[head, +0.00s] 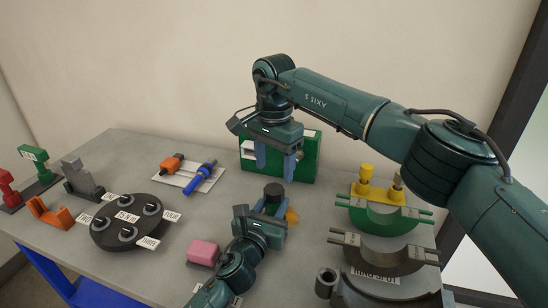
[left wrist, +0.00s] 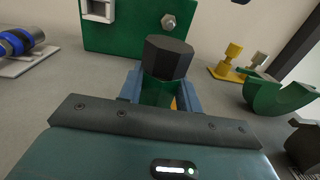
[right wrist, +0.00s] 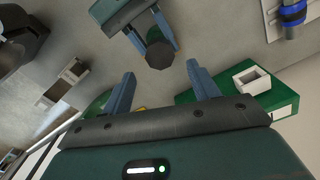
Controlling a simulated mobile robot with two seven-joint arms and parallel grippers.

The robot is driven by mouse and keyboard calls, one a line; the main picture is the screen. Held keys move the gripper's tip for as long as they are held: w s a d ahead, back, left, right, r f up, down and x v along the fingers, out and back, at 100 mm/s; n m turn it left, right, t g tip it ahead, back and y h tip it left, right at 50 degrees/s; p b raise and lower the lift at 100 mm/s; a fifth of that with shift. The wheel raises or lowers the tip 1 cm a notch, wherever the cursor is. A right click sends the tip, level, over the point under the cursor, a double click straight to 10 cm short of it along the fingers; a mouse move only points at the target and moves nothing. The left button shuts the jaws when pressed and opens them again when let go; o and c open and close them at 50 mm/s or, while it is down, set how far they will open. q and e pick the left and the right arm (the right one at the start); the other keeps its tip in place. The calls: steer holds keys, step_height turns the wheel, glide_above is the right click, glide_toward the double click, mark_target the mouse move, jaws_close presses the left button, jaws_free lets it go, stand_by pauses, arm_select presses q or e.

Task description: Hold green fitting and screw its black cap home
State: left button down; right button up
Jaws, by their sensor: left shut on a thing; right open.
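The green fitting (left wrist: 158,92) stands upright between the blue fingers of my left gripper (left wrist: 160,88), which is shut on it. The black cap (left wrist: 168,57) sits on top of the fitting; how far it is screwed on cannot be told. The cap also shows in the head view (head: 274,190) and in the right wrist view (right wrist: 160,55). My right gripper (head: 276,168) is open and empty, fingers pointing down, above and behind the cap in the head view. In the right wrist view its fingertips (right wrist: 158,72) are spread wide, with the cap beyond them.
A green box (head: 308,158) stands behind the fitting. A pink block (head: 204,252) and a round black plate (head: 128,226) with labelled posts lie left. Green and dark half-ring clamps (head: 384,218) stand right. A white tray (head: 180,178) holds blue and orange tools.

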mark_target(274, 189)
step_height(274, 189, down, 7)
steer(key=shift+r, duration=0.15)
steer(key=shift+c, duration=0.2)
